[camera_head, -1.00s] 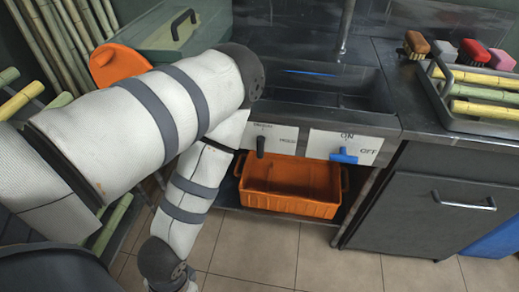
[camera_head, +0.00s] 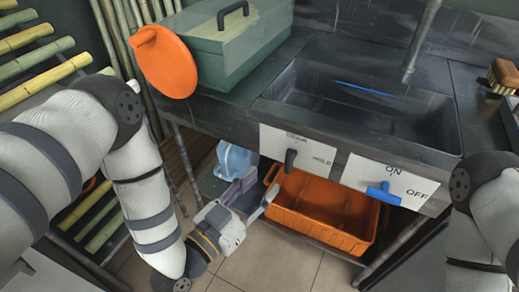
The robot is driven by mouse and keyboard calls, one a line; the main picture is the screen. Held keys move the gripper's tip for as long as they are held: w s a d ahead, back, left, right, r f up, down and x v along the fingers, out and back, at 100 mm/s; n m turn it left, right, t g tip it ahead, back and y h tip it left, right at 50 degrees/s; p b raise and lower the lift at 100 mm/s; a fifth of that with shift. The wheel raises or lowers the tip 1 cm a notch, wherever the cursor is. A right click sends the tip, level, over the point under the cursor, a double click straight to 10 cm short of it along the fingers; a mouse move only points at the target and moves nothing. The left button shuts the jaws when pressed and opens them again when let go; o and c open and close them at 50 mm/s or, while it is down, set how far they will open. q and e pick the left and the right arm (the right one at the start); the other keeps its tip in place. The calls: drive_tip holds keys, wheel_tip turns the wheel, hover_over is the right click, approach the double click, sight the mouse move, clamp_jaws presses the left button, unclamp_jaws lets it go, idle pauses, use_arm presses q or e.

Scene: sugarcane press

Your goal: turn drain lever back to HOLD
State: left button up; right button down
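The drain lever (camera_head: 290,159) is a small dark handle on the left white plate (camera_head: 271,141) on the sink's front. It hangs roughly downward, with the word HOLD to its right and a smaller label above it, too blurred to read surely. My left gripper (camera_head: 261,184) is below and left of the lever, apart from it. Its fingers are spread and empty, pointing up and right, in front of the left end of the orange crate. My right arm shows at the right edge; its gripper is out of view.
A blue tap handle (camera_head: 384,193) sits on the right plate marked ON and OFF. An orange crate (camera_head: 322,213) stands under the sink (camera_head: 443,118), with a bluish jug (camera_head: 235,161) to its left. A green box (camera_head: 235,45) and an orange disc (camera_head: 166,64) are above left.

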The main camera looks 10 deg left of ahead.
sight(287, 156)
use_arm(q)
drive_tip(key=x, duration=0.6)
drive_tip(key=b+x, duration=0.1)
drive_tip(key=x, duration=0.5)
drive_tip(key=shift+r, duration=0.25)
clamp_jaws()
